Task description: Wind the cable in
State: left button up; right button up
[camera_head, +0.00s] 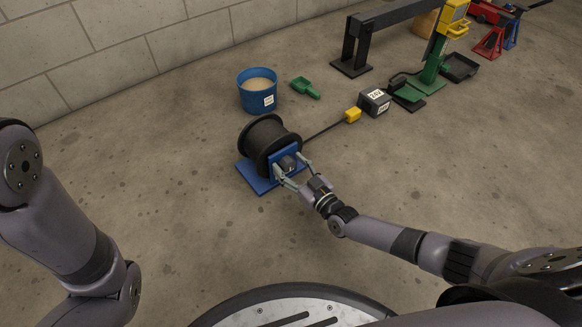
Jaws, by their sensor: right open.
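A black cable reel (263,137) stands on a blue base (253,178) on the floor, left of the middle. A blue upright plate (279,158) with a grey crank or hub (288,162) faces my right gripper. My right gripper (290,169) is open, with its fingers on either side of the grey hub; I cannot tell whether they touch it. A dark cable (324,130) runs straight along the floor from the reel to a yellow plug (353,115), close to a dark box with a white label (375,102). My left gripper is out of view; only my left arm shows.
A blue bucket of sand-coloured material (257,91) and a green scoop (306,88) stand behind the reel. A green-and-yellow post (437,57), a black beam stand (352,52), a black tray (460,67) and red stands (490,42) are at the back right. The right-hand floor is clear.

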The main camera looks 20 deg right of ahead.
jog(key=shift+c, duration=0.6)
jog(key=c, duration=1)
